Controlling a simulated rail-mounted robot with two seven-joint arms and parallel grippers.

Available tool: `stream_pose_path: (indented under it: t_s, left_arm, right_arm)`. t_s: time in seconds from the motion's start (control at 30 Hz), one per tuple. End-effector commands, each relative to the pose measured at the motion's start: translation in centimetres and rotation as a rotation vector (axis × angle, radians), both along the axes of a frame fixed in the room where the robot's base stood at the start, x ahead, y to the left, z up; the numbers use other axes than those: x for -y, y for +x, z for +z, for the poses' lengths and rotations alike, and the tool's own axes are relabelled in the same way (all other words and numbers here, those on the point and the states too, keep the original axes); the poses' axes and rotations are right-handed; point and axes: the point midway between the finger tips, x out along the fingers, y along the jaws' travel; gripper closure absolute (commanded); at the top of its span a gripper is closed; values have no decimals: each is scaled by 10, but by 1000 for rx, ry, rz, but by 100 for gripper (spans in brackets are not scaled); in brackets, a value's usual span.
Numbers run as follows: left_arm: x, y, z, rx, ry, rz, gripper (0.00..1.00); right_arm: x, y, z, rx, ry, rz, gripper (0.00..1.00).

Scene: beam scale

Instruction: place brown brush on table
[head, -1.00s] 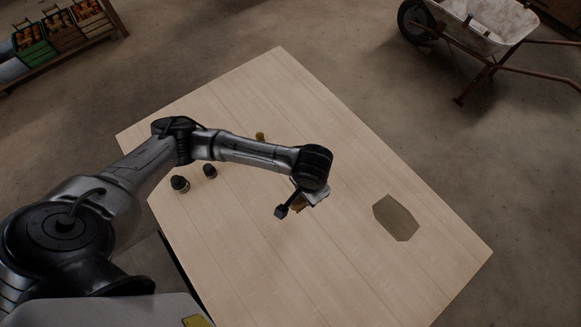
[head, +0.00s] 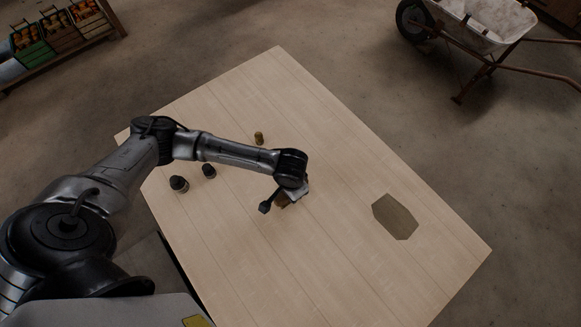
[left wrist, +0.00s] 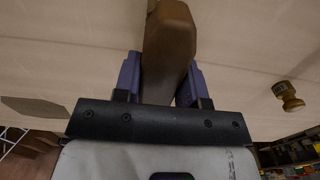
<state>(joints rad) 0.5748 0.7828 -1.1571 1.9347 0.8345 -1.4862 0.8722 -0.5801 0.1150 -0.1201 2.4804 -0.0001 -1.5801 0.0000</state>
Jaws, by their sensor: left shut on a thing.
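My left gripper (left wrist: 160,82) is shut on the brown brush (left wrist: 169,42), which sits between its two purple fingers in the left wrist view. In the head view the brush (head: 282,203) shows only as a small brown patch under my wrist, over the middle of the table (head: 330,150). Most of the brush is hidden there by my arm. I cannot tell whether it touches the tabletop. My right gripper is not in view.
Two dark-topped weights (head: 179,184) (head: 208,171) stand at the table's left. A small brass piece (head: 259,138) stands behind my forearm. A flat brown octagonal shape (head: 395,217) lies on the right. The front of the table is clear. A wheelbarrow (head: 490,25) stands beyond.

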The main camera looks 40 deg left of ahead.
Motion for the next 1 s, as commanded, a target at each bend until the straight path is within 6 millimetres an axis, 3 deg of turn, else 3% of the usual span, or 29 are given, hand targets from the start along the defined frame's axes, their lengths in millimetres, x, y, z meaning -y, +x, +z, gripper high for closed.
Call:
stream_pose_path:
  t_s: [0.3, 0.33, 0.57, 0.87, 1.0]
  left_arm:
    - [0, 0, -2, 0, 0, 1, 84]
    - [0, 0, -2, 0, 0, 1, 59]
    - [0, 0, -2, 0, 0, 1, 37]
    - [0, 1, 0, 2, 0, 0, 36]
    - [0, 1, 15, 3, 0, 1, 36]
  right_arm:
    - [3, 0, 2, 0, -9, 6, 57]
    - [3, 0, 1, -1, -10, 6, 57]
    - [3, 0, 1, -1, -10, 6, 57]
    - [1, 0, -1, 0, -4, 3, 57]
    - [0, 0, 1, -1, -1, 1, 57]
